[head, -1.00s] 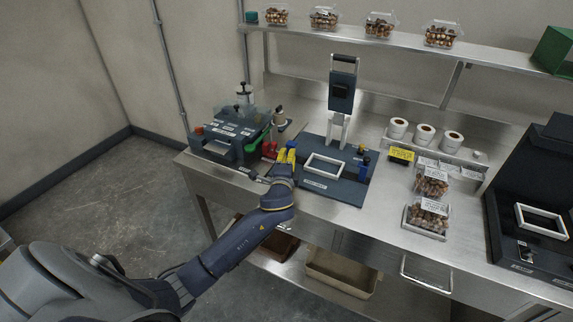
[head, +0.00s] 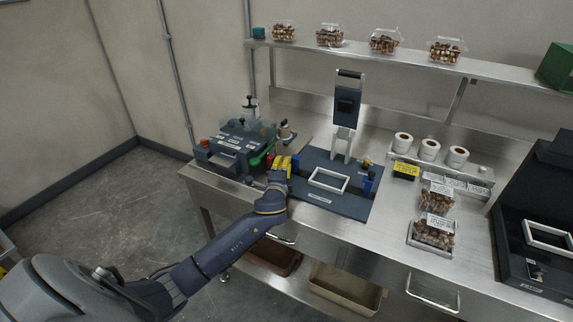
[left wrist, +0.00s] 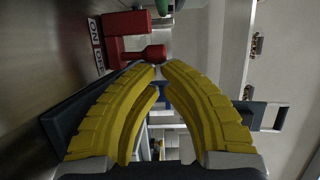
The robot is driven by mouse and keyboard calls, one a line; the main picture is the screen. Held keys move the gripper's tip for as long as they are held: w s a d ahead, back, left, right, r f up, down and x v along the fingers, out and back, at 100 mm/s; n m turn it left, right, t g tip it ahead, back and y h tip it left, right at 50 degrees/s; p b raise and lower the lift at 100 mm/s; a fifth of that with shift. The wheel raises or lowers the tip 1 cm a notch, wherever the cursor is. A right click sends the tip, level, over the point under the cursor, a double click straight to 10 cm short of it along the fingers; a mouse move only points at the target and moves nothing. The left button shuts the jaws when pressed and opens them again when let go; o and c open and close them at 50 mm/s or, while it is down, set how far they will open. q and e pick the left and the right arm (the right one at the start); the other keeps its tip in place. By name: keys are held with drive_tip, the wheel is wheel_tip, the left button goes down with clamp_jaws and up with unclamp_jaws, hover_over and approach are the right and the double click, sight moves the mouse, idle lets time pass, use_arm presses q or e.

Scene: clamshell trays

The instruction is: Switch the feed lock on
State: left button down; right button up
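In the head view the left gripper (head: 284,162) is at the machine's right side. My right gripper is in neither current view.
A green handle (head: 262,155) is close to the left of my fingers. A dark press plate with a white frame (head: 328,180) lies to the right, with an upright press head (head: 347,105) behind it. Filled clamshells (head: 437,198) and label rolls (head: 429,150) stand farther right.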

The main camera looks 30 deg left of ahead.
use_arm(q)
drive_tip(key=a, duration=0.2)
drive_tip(key=shift+a, duration=0.4)
drive_tip(key=shift+d, duration=0.1)
drive_tip(key=shift+s+d, duration=0.25)
drive_tip(key=shift+d, duration=0.25)
drive_tip(key=shift+s+d, duration=0.3)
drive_tip(key=shift+d, duration=0.3)
drive_tip(key=shift+s+d, duration=0.25)
drive_tip(key=shift+d, duration=0.35)
drive_tip(key=v, duration=1)
drive_tip(key=shift+s+d, duration=0.1)
drive_tip(key=shift+r, duration=0.1)
